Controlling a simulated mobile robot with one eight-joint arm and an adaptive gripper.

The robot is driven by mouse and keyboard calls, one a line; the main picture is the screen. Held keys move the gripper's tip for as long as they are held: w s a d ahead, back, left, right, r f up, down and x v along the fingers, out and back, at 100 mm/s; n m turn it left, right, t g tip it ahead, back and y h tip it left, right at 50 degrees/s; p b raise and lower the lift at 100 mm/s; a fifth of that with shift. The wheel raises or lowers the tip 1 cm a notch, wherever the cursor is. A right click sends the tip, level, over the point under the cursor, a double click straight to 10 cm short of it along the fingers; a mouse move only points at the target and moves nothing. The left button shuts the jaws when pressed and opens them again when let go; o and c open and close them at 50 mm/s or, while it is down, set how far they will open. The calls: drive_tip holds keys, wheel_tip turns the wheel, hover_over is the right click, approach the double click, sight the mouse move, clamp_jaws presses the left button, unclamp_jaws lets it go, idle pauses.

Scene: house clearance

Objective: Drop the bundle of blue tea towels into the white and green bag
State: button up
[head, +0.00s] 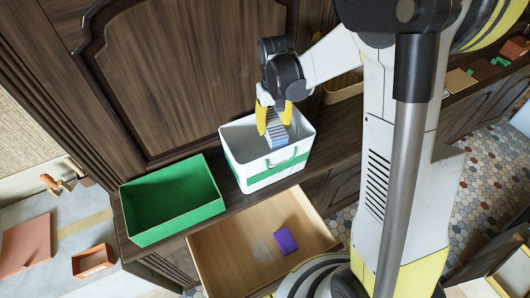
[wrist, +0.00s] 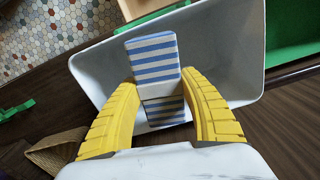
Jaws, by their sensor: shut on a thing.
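The bundle of blue tea towels (head: 277,135) is blue and white striped. My gripper (head: 274,116) with yellow fingers is shut on it, over the mouth of the white and green bag (head: 233,160). In the wrist view the bundle (wrist: 153,60) sits between my gripper's two fingers (wrist: 160,95), with the white bag (wrist: 228,42) around and below it. The bag stands upright and open on the dark wooden top, with a green band and a handle on its front. The bag's floor is mostly hidden by the bundle and fingers.
An open, empty green box (head: 172,198) stands left of the bag. Below, an open wooden drawer (head: 225,265) holds a purple item (head: 286,240). A wicker basket (head: 343,88) stands behind to the right. A dark wooden panel rises close behind the bag.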

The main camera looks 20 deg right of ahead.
drive_tip(key=o, duration=1.2)
drive_tip(key=shift+o, duration=0.2)
drive_tip(key=shift+r, duration=0.1)
wheel_tip(320, 180, up, 12)
